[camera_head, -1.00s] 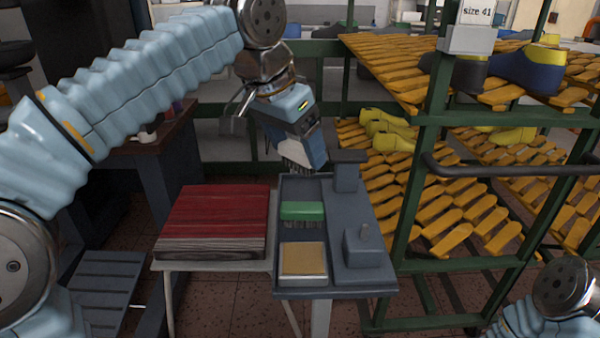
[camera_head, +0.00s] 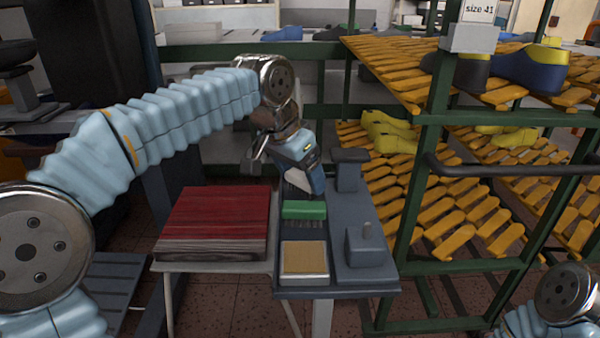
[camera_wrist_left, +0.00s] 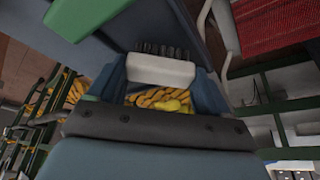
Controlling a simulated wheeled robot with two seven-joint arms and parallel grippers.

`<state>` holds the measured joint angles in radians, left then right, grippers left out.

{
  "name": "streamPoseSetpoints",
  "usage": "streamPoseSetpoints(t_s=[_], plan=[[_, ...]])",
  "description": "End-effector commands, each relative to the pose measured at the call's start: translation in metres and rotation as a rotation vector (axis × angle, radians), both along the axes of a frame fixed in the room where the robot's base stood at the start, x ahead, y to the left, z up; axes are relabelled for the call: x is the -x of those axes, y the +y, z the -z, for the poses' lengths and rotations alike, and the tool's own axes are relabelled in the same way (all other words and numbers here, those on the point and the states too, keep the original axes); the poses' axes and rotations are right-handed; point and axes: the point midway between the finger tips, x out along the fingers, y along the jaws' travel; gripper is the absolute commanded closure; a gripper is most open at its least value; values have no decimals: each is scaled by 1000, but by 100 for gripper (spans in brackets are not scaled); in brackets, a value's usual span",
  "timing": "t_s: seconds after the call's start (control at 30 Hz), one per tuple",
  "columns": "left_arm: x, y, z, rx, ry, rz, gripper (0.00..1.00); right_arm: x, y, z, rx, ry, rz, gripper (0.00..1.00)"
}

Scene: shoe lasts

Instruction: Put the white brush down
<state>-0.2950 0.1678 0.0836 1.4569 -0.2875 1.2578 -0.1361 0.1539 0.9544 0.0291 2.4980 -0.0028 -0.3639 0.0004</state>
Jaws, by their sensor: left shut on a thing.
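My left gripper (camera_head: 303,186) is at the back of the grey tray table (camera_head: 345,215), just behind the green brush. In the left wrist view the white brush (camera_wrist_left: 160,71) is held between the two fingers (camera_wrist_left: 160,85), its dark bristles pointing to the top of the picture, towards the grey surface. I cannot tell whether the bristles touch it. My right gripper is not in view; only part of that arm shows at the lower right.
A green brush (camera_head: 304,210) stands in the tray, with a tan-topped block (camera_head: 304,258) in front of it. Grey posts (camera_head: 366,247) rise on the table's right side. A red-topped block (camera_head: 217,215) stands left. A green rack (camera_head: 408,200) with orange slats stands right.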

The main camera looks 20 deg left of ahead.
Motion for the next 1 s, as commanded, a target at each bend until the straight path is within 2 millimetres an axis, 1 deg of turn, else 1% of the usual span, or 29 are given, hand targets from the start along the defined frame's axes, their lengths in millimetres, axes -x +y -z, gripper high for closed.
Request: streamPoseSetpoints(t_s=[0.07, 0.1, 0.23, 0.43, 0.57, 0.67, 0.9, 1.0], plan=[[0, 0, 3, 0, 0, 0, 56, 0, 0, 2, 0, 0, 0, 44], [0, 0, 3, 0, 0, 0, 20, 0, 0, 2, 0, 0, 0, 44], [0, 0, 3, 0, 0, 0, 0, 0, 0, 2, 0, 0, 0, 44], [0, 0, 2, 0, 0, 0, 0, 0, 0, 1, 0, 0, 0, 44], [1, 1, -5, 0, -1, 0, 0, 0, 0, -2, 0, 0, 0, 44], [6, 3, -21, 1, -2, 0, 0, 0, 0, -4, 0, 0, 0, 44], [25, 14, -74, 1, -3, -1, 0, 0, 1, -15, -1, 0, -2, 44], [32, 17, -91, 1, -2, 0, 0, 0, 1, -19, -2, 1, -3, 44]])
